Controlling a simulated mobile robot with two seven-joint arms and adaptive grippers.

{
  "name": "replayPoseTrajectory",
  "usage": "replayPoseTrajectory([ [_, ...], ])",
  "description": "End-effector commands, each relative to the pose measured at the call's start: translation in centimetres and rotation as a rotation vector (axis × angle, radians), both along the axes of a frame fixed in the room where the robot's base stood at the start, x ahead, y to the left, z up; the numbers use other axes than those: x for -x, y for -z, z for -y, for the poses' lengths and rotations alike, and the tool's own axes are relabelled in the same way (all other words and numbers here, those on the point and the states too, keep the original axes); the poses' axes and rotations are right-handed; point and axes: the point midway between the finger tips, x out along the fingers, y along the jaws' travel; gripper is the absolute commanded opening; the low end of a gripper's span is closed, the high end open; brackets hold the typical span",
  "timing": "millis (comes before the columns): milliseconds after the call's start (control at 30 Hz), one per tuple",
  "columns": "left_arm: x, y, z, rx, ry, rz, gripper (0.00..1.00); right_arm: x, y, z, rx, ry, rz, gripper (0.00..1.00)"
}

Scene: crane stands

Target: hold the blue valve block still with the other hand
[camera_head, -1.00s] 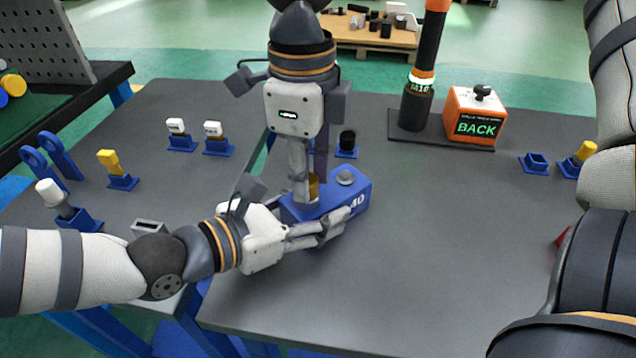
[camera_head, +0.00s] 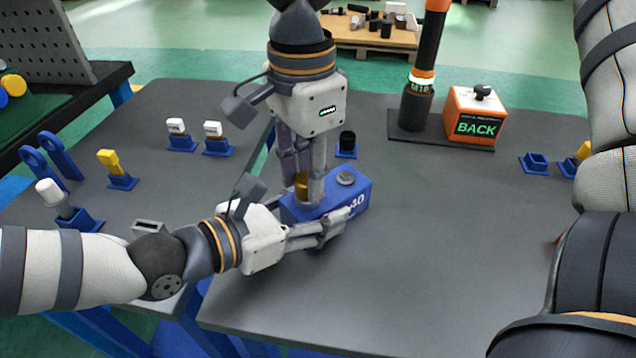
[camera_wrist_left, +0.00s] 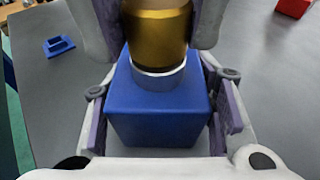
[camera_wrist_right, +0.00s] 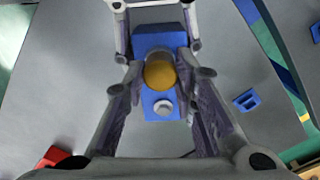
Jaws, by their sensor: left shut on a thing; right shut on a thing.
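The blue valve block (camera_head: 358,194), marked 40, sits on the grey table with a grey round knob (camera_head: 345,177) on top. It also shows in the left wrist view (camera_wrist_left: 158,108) and the right wrist view (camera_wrist_right: 158,40). My left gripper (camera_head: 334,228) is shut on the block, its fingers along opposite sides. A brass cylindrical fitting (camera_wrist_right: 160,73) stands upright on the block's top, with a silver collar beneath it in the left wrist view. My right gripper (camera_head: 308,190) comes from above and is shut on this fitting, partly hiding it in the head view.
Several small blue holders with white, yellow or black pieces stand at left and behind, such as the yellow piece (camera_head: 108,162). A black post (camera_head: 416,105) and an orange box reading BACK (camera_head: 476,118) stand at back right. The table's right middle (camera_head: 450,230) is clear.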

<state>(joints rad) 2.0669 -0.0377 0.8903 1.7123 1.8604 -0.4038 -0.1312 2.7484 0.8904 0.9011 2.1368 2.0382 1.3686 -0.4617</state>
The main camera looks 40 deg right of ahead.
Motion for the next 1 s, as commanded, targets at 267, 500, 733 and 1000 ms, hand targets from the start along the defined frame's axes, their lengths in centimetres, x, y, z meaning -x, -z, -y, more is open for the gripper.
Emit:
replayPoseTrajectory([
  [267,0.02,0.02,-0.02,-0.002,0.000,0.000,0.25,-0.03,-0.14,-0.07,-0.002,-0.175,0.003,0.00],
  [500,0.02,0.02,-0.02,-0.002,0.000,0.000,0.25,-0.02,-0.17,-0.04,-0.001,-0.451,0.002,0.00],
  [733,0.02,0.02,-0.02,-0.002,0.000,0.000,0.25,-0.02,-0.16,-0.04,-0.001,-0.447,0.002,0.45],
  [1000,0.02,0.01,0.00,-0.001,0.000,0.000,0.25,0.00,-0.08,-0.01,-0.001,-0.446,0.000,0.44],
])
